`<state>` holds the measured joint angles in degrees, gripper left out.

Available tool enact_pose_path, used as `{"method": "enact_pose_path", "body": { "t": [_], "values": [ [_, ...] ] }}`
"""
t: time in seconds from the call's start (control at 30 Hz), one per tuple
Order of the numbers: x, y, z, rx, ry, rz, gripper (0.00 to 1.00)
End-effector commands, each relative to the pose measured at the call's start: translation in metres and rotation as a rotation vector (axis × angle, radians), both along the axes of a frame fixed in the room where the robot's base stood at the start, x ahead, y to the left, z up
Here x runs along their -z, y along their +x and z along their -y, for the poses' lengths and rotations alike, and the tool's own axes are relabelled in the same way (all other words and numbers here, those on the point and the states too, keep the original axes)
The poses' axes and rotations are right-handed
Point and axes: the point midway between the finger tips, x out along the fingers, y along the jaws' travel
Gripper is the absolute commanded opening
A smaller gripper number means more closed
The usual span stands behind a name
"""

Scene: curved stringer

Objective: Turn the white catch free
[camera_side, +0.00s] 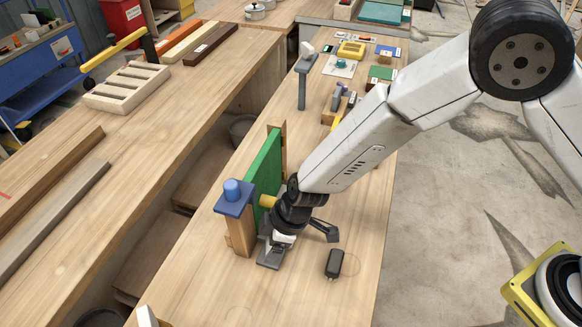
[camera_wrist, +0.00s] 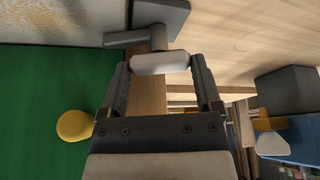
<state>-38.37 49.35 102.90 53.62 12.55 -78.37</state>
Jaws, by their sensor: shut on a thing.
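The white catch (camera_wrist: 160,62) is a short, rounded white bar joined to a grey block (camera_wrist: 172,15) in the wrist view. A grey arm reaches left from that block. My gripper (camera_wrist: 162,72) is shut on the white catch, with one finger at each end of it. In the side view my gripper (camera_side: 280,240) is low, beside the green panel (camera_side: 265,170), and mostly hides the catch. The panel has a yellow knob (camera_wrist: 74,125), seen left of my gripper in the wrist view.
A wooden post with a blue cap (camera_side: 234,192) stands at the panel's near end. A small black box (camera_side: 334,262) lies on the bench right of my gripper. Several tools and a grey stand (camera_side: 303,82) are farther back.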

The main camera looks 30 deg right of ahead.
Motion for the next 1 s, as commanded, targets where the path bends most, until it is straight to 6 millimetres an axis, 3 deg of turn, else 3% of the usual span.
{"method": "enact_pose_path", "body": {
  "t": [0.5,1.0],
  "values": [
    [-0.0002,-0.0009,-0.0004,0.178,0.000,0.000,0.23],
    [-0.0003,-0.0008,-0.0005,0.249,0.000,0.000,0.23]
  ]
}}
